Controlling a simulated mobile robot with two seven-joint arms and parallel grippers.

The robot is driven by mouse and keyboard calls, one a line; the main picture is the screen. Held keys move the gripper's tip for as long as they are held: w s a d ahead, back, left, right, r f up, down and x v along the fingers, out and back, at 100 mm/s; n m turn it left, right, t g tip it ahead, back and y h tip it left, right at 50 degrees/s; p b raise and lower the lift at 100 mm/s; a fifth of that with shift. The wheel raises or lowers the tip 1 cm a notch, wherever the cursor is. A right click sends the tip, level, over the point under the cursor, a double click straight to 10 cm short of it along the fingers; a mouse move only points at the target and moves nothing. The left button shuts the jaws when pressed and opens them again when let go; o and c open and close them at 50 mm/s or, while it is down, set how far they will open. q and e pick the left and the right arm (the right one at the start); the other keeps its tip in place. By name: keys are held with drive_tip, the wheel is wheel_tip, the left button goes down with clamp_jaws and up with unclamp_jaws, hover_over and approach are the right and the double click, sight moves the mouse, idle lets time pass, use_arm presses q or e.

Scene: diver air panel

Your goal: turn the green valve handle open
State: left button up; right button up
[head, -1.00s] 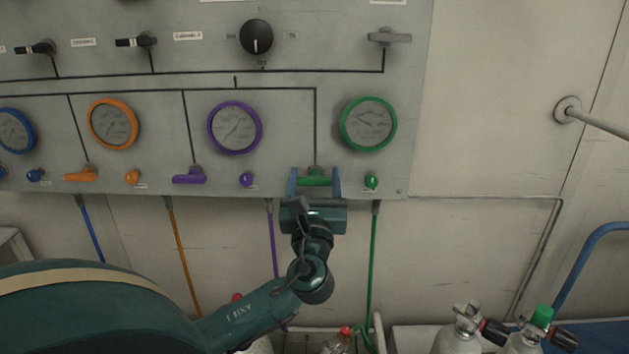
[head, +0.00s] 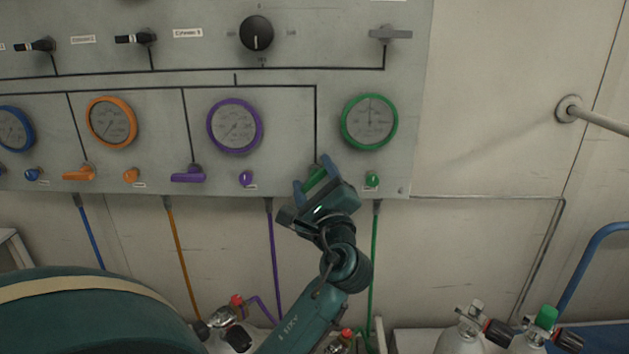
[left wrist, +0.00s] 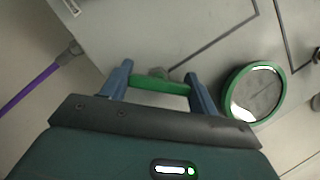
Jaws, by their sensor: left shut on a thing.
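The green valve handle (head: 314,180) is on the lower right of the grey panel, below the end of a black line. It is tilted in the head view, its right end higher. My left gripper (head: 315,178) is shut on it, with one blue finger at each end. In the left wrist view the green handle (left wrist: 160,86) spans between the two blue fingers (left wrist: 158,84). The green-ringed gauge (head: 369,122) is up and right of the handle, its needle pointing about straight up. My right gripper is not in view.
A small green knob (head: 372,180) sits close right of my gripper. The purple handle (head: 188,175) and orange handle (head: 79,174) are to the left. Hoses hang below the panel. Cylinders (head: 462,330) stand at the lower right. The wall right of the panel is mostly clear.

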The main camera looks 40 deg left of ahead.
use_arm(q)
drive_tip(key=n+g, duration=0.2)
drive_tip(key=n, duration=0.2)
drive_tip(key=shift+n+g+h+p, duration=0.3)
drive_tip(key=shift+n+g+p, duration=0.1)
drive_tip(key=shift+n, duration=1.5)
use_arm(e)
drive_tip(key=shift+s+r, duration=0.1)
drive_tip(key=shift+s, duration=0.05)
use_arm(q)
drive_tip(key=shift+f+h, duration=0.1)
drive_tip(key=shift+h, duration=0.2)
drive_tip(key=o, duration=1)
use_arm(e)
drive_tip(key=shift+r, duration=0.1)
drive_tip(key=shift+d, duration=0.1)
